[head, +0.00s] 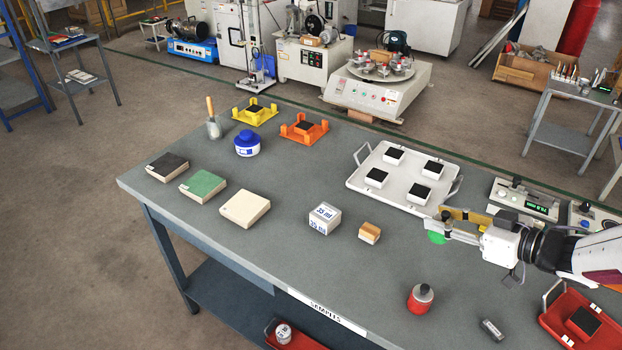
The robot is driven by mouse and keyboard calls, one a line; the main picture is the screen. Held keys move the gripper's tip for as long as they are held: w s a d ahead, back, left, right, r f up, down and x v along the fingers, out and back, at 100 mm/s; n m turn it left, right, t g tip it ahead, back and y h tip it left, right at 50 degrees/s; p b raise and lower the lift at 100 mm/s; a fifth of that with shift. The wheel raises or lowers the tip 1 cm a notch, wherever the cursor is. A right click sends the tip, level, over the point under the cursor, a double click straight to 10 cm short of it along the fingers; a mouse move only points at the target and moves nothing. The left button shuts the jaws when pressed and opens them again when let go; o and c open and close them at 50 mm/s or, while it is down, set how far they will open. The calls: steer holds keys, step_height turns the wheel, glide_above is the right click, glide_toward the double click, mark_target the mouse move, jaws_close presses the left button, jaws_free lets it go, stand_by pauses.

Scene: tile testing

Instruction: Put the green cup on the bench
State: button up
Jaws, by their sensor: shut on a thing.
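The green cup (436,237) shows as a small green round shape at the right of the bench (300,262), just in front of the white tray. My gripper (438,222) reaches in from the right and is shut on the green cup. The fingers hide much of the cup. I cannot tell whether its base touches the bench top or hangs a little above it.
The white tray (366,192) holds several dark-topped blocks behind the gripper. A red bottle (420,299), a small wood-topped block (369,233) and a white box (325,218) stand nearby. A red tray (560,318) lies at right. The bench between the white box and red bottle is clear.

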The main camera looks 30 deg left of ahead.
mark_target(437, 238)
steer(key=shift+f, duration=3.1)
steer(key=shift+f, duration=0.1)
steer(key=shift+f, duration=1.8)
steer(key=shift+f, duration=0.1)
steer(key=o, duration=1.2)
